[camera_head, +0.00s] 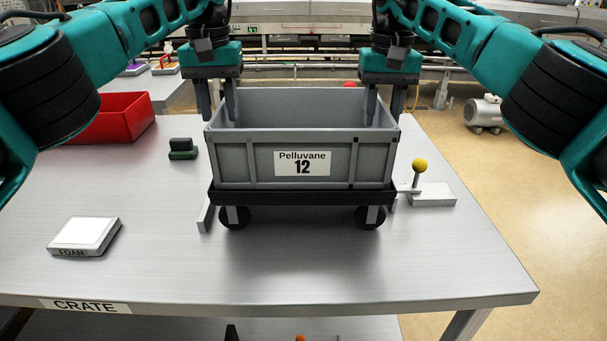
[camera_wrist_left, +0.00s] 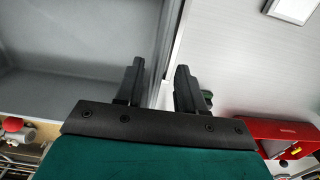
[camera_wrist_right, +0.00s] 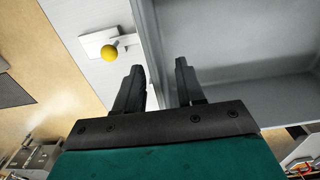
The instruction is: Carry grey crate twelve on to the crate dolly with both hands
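Grey crate twelve (camera_head: 237,162), labelled "Pelluvane 12", sits upright on the black crate dolly (camera_head: 290,197), whose two front wheels show. The crate looks empty. My left gripper (camera_head: 217,103) is over the crate's left wall, one finger inside and one outside. In the left wrist view its fingers (camera_wrist_left: 157,85) stand apart, with gaps beside the wall. My right gripper (camera_head: 381,105) straddles the right wall likewise. In the right wrist view its fingers (camera_wrist_right: 158,80) are also spread, apart from the wall.
A lever with a yellow knob (camera_head: 420,166) stands right of the dolly. A red bin (camera_head: 118,118), a dark green block (camera_head: 182,149) and a foam block (camera_head: 84,236) are on the left of the table. The table front (camera_head: 290,270) is clear.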

